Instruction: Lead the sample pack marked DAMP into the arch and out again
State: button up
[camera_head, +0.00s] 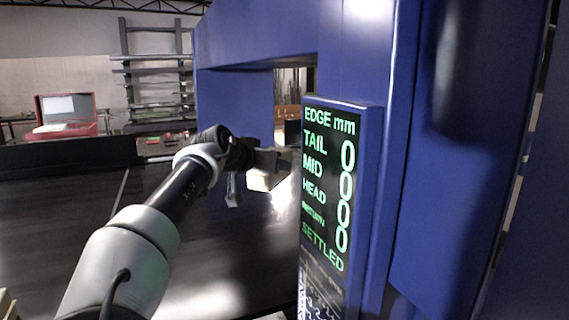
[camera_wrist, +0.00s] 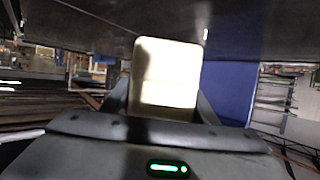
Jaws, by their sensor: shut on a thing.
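My gripper (camera_head: 262,158) is shut on a pale, cream block-like pack (camera_head: 262,180), held low at the mouth of the blue arch (camera_head: 225,105). In the wrist view the pack (camera_wrist: 166,75) stands out between my two fingers (camera_wrist: 160,100), its pale face bare. I see no DAMP marking on the faces in view. The arch's display (camera_head: 328,185) reads EDGE mm, with TAIL, MID, HEAD and a dimmer fourth line, zeros beside them, and SETTLED below. The arch's right post hides part of the space beyond the pack.
The dark conveyor belt (camera_head: 215,260) runs under my arm, with a bright glare near the arch. A dark side rail (camera_head: 65,158) borders its far side. Behind stand a red case (camera_head: 66,115) and a grey shelf rack (camera_head: 155,75). The blue post stands close on the right.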

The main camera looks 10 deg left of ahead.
jog(key=s+a, duration=0.7)
jog(key=a, duration=0.4)
jog(key=s+a, duration=0.8)
jog(key=a, duration=0.4)
jog(key=shift+s, duration=0.2)
jog(key=shift+r, duration=0.1)
